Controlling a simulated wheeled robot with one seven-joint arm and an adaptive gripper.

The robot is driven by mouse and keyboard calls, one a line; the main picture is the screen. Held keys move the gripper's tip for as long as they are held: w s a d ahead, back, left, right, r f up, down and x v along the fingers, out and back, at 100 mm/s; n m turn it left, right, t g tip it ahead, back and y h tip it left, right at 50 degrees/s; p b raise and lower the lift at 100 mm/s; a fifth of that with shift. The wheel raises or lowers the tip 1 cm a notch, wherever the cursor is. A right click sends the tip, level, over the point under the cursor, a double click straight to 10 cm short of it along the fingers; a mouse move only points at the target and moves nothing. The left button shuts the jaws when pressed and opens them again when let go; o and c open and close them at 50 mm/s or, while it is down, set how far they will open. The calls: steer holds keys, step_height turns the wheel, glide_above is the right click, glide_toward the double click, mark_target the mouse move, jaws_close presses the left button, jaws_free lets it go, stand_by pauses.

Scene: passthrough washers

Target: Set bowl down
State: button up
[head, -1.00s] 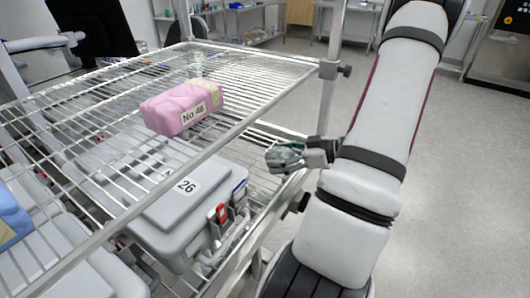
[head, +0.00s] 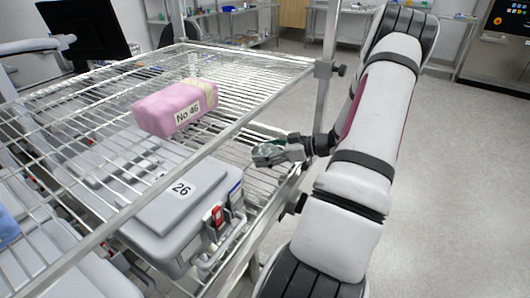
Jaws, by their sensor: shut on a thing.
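A small grey metallic bowl (head: 266,155) with something greenish at its rim shows at the right side of the wire rack. My gripper (head: 290,148) is shut on it and reaches in from the right, below the level of the rack's top shelf. The bowl is above the lower shelf; whether it touches anything there I cannot tell. The fingertips are small and partly hidden by the bowl.
The wire rack (head: 215,138) has a pink wrapped pack (head: 175,107) labelled No 46 on its top shelf. A grey lidded case (head: 165,205) marked 26 sits on the shelf below. A rack post (head: 326,100) stands close beside my arm. Open floor lies to the right.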

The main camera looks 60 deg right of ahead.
steer(key=o, duration=1.2)
steer(key=shift+f, duration=0.1)
steer(key=shift+c, duration=0.2)
steer(key=p+v, duration=0.1)
steer(key=v, duration=1.1)
